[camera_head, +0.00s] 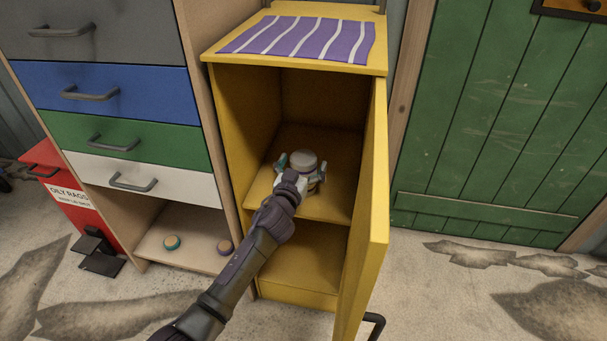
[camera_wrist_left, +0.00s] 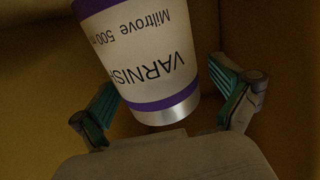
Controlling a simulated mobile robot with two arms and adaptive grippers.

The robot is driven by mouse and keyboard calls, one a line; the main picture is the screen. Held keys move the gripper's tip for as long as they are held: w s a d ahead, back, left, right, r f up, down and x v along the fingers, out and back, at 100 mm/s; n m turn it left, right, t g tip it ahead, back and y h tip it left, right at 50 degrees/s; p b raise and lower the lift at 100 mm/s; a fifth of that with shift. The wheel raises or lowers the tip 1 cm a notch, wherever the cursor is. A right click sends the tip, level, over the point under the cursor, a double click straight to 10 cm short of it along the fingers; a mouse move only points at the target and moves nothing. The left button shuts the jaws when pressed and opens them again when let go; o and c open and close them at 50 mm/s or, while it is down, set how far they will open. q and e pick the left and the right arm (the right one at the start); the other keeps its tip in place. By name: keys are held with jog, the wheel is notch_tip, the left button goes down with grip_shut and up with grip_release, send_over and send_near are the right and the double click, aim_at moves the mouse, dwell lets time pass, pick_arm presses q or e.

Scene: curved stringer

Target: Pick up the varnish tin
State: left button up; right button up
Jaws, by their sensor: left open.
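The varnish tin (camera_head: 304,160) is a small cream can with purple bands. It stands on the middle shelf (camera_head: 328,203) inside the open yellow cabinet. In the left wrist view the tin (camera_wrist_left: 145,55) appears upside down, with its label readable as varnish. My left gripper (camera_head: 300,168) reaches into the cabinet and is at the tin. It also shows in the left wrist view (camera_wrist_left: 170,95), its fingers open on either side of the tin, with gaps visible between fingers and tin. The tin's lower front is partly hidden by the gripper in the head view. My right gripper is not in view.
The yellow cabinet door (camera_head: 367,220) stands open to the right of my arm. A striped purple cloth (camera_head: 298,39) lies on the cabinet top. A drawer unit (camera_head: 128,92) stands at the left, with two small round items on its bottom shelf. A red bin (camera_head: 62,188) is farther left.

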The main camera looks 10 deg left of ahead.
pick_arm(q)
jog(key=shift+c, duration=0.2)
jog(key=c, duration=1.6)
jog(key=shift+r, duration=0.1)
jog(key=shift+c, duration=0.2)
